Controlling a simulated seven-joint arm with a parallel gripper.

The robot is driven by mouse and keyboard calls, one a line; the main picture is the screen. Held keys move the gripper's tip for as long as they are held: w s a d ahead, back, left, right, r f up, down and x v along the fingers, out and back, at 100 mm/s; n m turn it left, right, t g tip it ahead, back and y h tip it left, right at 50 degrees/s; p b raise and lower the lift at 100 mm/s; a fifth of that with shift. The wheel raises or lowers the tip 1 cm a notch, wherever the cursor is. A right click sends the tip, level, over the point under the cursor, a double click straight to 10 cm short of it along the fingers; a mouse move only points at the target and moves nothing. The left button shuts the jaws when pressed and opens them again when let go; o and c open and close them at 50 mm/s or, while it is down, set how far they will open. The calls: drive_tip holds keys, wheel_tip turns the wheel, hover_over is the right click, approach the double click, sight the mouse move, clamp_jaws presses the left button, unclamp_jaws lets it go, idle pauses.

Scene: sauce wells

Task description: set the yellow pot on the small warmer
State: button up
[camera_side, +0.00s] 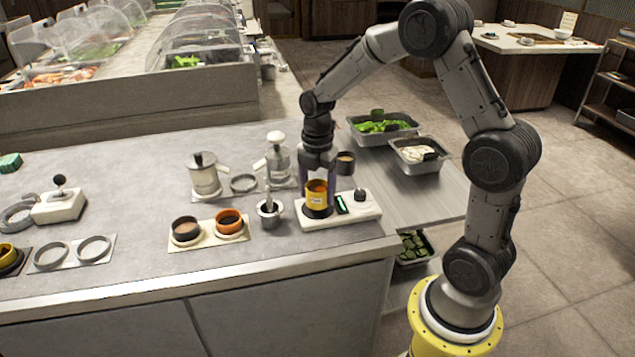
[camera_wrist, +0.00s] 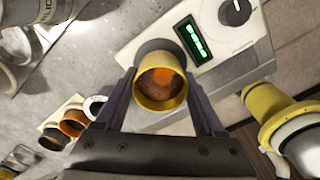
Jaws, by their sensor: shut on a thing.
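The yellow pot (camera_side: 317,201), with orange-brown sauce inside, is upright between the fingers of my gripper (camera_side: 318,180). In the wrist view the fingers of my gripper (camera_wrist: 160,95) press on both sides of the yellow pot (camera_wrist: 158,102). The white warmer (camera_side: 365,208) has a green-lit display and a dark knob; it also shows in the wrist view (camera_wrist: 228,55). The pot is over the dark round plate at the warmer's left end. I cannot tell whether its base touches the plate, as the pot hides most of it.
A small metal cup (camera_side: 269,213) stands just left of the warmer. A tray (camera_side: 206,241) with a dark pot and an orange pot (camera_side: 229,222) is further left. Metal dispensers (camera_side: 204,175) stand behind. The counter's front edge is close to the warmer.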

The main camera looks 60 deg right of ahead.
drive_tip(key=shift+f, duration=0.3)
drive_tip(key=shift+f, duration=0.5)
idle(0.8)
drive_tip(key=o, duration=1.5)
drive_tip(key=shift+r, duration=4)
